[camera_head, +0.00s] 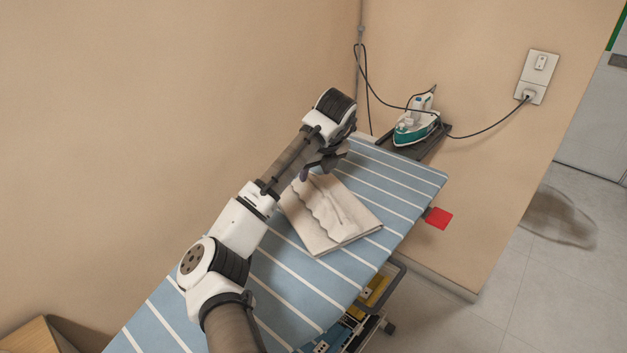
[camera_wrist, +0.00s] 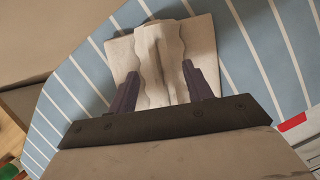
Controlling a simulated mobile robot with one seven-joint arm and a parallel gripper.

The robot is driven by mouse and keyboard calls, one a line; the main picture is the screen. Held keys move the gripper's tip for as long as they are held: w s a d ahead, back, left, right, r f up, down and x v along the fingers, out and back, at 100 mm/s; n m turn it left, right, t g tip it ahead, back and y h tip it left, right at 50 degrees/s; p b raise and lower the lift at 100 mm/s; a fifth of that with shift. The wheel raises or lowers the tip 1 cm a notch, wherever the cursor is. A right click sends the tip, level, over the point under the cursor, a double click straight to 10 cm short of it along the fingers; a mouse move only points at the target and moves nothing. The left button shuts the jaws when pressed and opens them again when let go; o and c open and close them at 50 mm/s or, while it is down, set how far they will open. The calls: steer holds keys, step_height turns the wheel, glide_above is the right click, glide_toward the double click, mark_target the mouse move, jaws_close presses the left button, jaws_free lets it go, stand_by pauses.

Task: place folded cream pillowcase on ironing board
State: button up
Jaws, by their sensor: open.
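The folded cream pillowcase (camera_head: 330,213) lies flat on the blue ironing board with white stripes (camera_head: 292,272). In the wrist view the pillowcase (camera_wrist: 165,55) has a raised, wavy ridge down its middle. My gripper (camera_head: 312,173) is over the far left edge of the pillowcase. In the wrist view its two fingers (camera_wrist: 157,82) are spread apart, one on each side of the ridge. The gripper is open. Whether the fingertips touch the cloth cannot be told. Part of the board (camera_wrist: 77,85) shows around the cloth.
A teal and white iron (camera_head: 415,127) rests on a dark stand (camera_head: 432,146) at the board's far end, its cord running to a wall outlet (camera_head: 528,95). A red tag (camera_head: 439,218) sticks out at the board's right edge. A wall borders the left. The near board is clear.

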mark_target(322, 193)
steer(key=v, duration=0.8)
steer(key=shift+f, duration=0.1)
